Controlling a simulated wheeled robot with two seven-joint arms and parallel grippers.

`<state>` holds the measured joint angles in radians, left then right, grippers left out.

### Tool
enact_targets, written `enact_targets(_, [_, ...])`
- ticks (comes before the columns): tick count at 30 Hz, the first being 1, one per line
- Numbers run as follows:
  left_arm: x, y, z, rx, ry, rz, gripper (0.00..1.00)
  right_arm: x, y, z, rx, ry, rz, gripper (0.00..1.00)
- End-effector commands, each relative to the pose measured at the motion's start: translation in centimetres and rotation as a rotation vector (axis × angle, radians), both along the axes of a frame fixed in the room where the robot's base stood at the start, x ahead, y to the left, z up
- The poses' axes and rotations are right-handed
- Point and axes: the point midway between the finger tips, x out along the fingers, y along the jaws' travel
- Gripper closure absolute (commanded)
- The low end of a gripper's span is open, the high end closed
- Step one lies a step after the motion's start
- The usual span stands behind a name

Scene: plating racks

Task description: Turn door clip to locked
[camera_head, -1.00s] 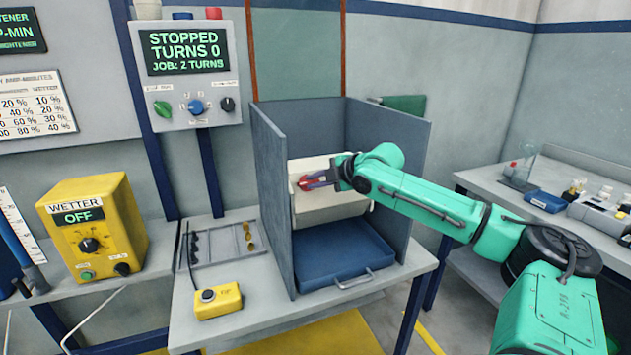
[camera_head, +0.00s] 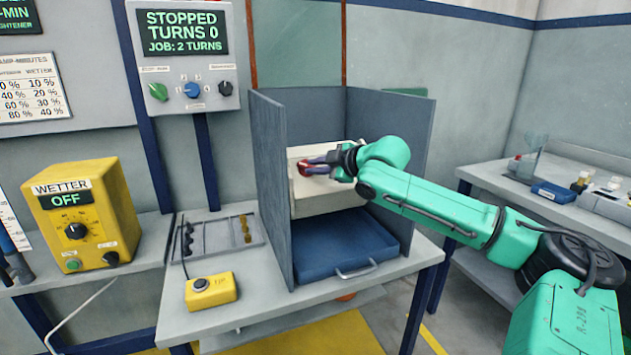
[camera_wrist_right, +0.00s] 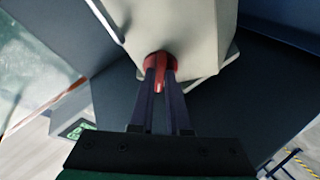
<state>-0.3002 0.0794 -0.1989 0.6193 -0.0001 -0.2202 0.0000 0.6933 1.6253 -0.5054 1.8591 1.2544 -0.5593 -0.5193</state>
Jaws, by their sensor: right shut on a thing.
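The door clip (camera_wrist_right: 159,62) is a small red piece on a cream barrel (camera_head: 318,197) inside a grey-walled booth. In the right wrist view, my right gripper (camera_wrist_right: 160,84) has its two dark fingers closed on the clip's red handle, which points towards the gripper. In the head view, my right gripper (camera_head: 318,167) reaches in from the right at the barrel's upper front, and the clip's red (camera_head: 303,163) shows beside the fingers. The fingers partly hide the clip, and I cannot tell its exact angle there. My left gripper is not in view.
The booth's side walls (camera_head: 268,190) stand close to the barrel. A blue tray (camera_head: 345,250) with a handle lies below it. A yellow button box (camera_head: 211,291) and a parts tray (camera_head: 218,240) lie left. The control panel (camera_head: 186,55) reads stopped, turns 0.

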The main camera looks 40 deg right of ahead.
Motion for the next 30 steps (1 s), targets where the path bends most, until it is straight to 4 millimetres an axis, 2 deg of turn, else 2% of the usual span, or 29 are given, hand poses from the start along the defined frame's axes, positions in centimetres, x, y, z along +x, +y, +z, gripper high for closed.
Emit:
enact_targets(1, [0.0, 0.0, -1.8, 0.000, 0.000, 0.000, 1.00, 0.0, 0.1, -1.1, 0.033, -0.012, -0.022, 1.00])
enact_targets(11, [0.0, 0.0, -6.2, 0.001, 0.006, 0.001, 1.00, -0.1, 0.3, -1.1, 0.287, -0.098, -0.186, 1.00])
enact_targets(13, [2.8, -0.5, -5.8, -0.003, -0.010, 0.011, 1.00, 0.0, 0.4, -1.1, 0.342, -0.117, -0.220, 1.00])
enact_targets(18, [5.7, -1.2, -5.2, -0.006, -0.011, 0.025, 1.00, 0.0, 0.6, -0.9, 0.473, -0.162, -0.304, 1.00])
enact_targets(24, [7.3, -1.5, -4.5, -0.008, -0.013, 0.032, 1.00, 0.0, 0.7, -0.7, 0.614, -0.209, -0.394, 1.00])
enact_targets(30, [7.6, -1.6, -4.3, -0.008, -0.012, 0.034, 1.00, 0.0, 0.8, -0.6, 0.717, -0.245, -0.464, 1.00])
